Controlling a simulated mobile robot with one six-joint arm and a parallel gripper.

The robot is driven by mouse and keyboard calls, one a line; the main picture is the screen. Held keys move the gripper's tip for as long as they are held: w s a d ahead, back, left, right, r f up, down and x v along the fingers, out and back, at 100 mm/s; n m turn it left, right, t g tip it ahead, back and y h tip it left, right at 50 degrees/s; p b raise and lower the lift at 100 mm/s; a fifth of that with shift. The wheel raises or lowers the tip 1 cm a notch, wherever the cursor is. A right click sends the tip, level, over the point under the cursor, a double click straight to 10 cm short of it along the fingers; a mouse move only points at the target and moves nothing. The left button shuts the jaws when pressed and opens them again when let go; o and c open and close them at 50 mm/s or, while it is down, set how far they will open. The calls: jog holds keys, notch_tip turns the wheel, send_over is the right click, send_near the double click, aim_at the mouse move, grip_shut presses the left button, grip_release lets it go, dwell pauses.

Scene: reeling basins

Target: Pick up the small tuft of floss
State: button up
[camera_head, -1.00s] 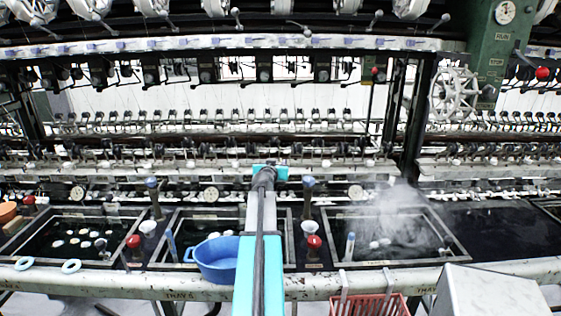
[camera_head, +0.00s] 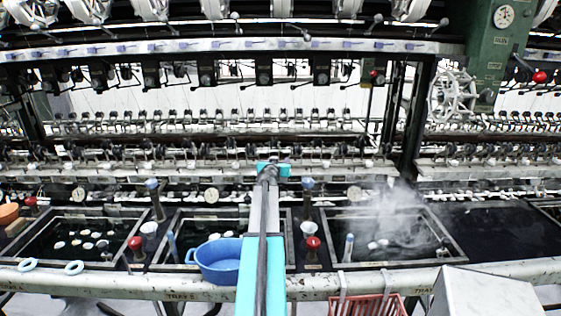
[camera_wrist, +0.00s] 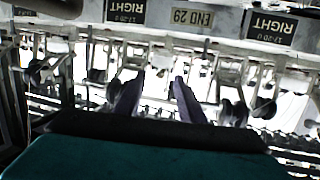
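My gripper (camera_wrist: 157,98) shows in the wrist view as two dark fingers with a clear gap between them and nothing held. In the head view my teal wrist end (camera_head: 273,170) is in front of the long pale rail (camera_head: 225,172) above the basins; its fingers cannot be made out there. Several small white lumps (camera_head: 325,163) sit along that rail. White lumps also show beyond the fingers in the wrist view (camera_wrist: 162,61). I cannot tell which of them, if any, is the tuft of floss.
Dark basins with white cocoons (camera_head: 75,242) line the front. A blue tub (camera_head: 218,262) stands beside my arm. Red knobs (camera_head: 313,243) and upright posts (camera_head: 307,205) rise between basins. Steam (camera_head: 395,220) hangs right. Upside-down label plates (camera_wrist: 193,17) show in the wrist view.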

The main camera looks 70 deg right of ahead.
jog(key=shift+c, duration=0.2)
dwell(0.4)
grip_shut()
dwell(0.4)
